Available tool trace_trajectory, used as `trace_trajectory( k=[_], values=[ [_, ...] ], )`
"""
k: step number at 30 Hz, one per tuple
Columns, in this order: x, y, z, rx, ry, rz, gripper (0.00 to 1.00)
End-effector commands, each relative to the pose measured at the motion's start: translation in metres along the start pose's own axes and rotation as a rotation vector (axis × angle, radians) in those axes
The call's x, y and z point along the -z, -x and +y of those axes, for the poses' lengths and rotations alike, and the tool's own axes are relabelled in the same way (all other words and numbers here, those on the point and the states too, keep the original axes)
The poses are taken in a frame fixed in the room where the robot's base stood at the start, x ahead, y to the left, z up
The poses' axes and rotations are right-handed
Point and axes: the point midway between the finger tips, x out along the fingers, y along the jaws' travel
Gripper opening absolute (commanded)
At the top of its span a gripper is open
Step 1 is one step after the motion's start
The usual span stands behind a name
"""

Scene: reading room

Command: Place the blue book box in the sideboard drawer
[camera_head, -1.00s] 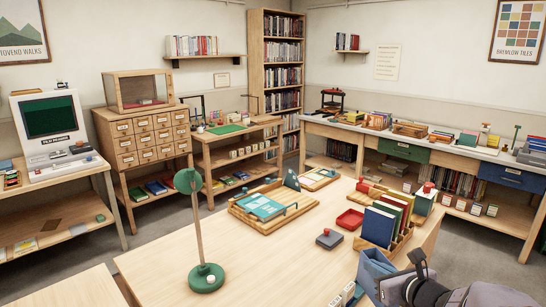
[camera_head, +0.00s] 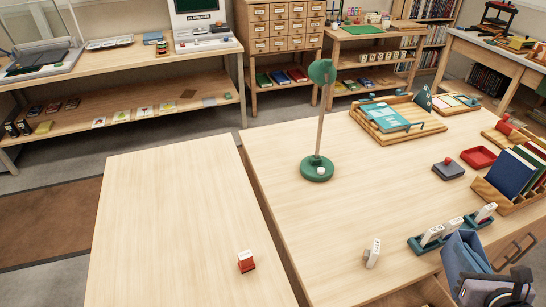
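The blue book box (camera_head: 463,259) is at the lower right of the head view, tilted, in front of the near table edge. My gripper (camera_head: 484,286) is at its lower right side and seems to hold it; the fingertips are mostly hidden. A wooden drawer front with dark handles (camera_head: 515,250) shows below the table edge, right of the box. A pale wooden edge (camera_head: 428,293), perhaps of an open drawer, shows left of the box. I cannot tell whether this is the sideboard drawer.
The table (camera_head: 375,195) carries a green lamp (camera_head: 317,168), a teal tray of white labelled blocks (camera_head: 432,240), a lone white block (camera_head: 373,254), a red tray (camera_head: 478,157) and a book rack (camera_head: 505,192). A lower table (camera_head: 165,220) at left holds one red stamp (camera_head: 246,261).

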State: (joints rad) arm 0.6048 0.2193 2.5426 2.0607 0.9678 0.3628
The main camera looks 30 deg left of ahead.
Motion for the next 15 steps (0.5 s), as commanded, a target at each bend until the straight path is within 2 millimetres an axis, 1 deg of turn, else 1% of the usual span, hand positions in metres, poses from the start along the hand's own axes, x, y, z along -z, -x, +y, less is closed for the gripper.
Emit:
trace_trajectory(
  k=[5, 15],
  values=[
    [-0.020, 0.008, -0.001, 0.002, 0.007, -0.005, 0.00],
    [-0.083, 0.034, -0.001, 0.003, 0.009, -0.006, 0.00]
  ],
)
